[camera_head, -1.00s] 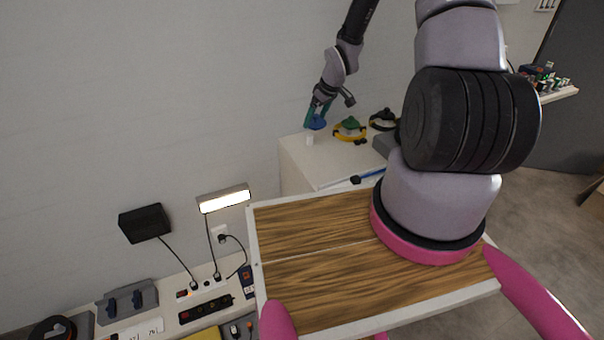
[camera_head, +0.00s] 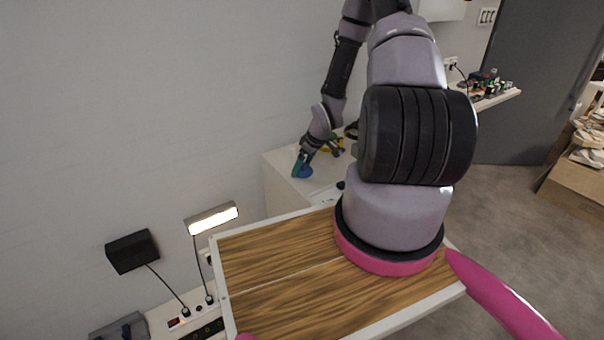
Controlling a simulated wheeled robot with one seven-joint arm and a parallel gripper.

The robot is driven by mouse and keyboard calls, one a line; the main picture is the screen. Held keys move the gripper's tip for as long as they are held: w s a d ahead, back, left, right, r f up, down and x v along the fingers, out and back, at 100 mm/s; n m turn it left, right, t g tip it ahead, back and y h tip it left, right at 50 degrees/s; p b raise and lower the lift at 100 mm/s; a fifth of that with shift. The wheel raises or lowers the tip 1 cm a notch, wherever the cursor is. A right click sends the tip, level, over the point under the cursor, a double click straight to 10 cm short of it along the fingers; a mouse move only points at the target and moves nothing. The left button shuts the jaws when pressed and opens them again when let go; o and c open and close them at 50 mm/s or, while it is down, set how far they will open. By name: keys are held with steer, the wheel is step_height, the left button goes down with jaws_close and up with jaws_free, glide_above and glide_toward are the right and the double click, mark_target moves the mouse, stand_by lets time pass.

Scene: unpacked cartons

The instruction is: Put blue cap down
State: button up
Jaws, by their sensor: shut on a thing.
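The blue cap (camera_head: 303,172) is a small blue piece at the tip of my gripper (camera_head: 301,163). My gripper points down and is shut on the cap. The cap is at or just above the left part of the white cabinet top (camera_head: 285,161); I cannot tell whether it touches the surface. The gripper fingers are small and partly teal in this view.
A lit lamp (camera_head: 211,218) and a black box (camera_head: 132,251) are at left. A shelf with small items (camera_head: 492,92) and a cardboard carton (camera_head: 575,190) are at right.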

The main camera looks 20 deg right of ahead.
mark_target(303, 170)
steer(key=shift+f, duration=1.45)
steer(key=shift+f, duration=0.1)
steer(key=o, duration=1)
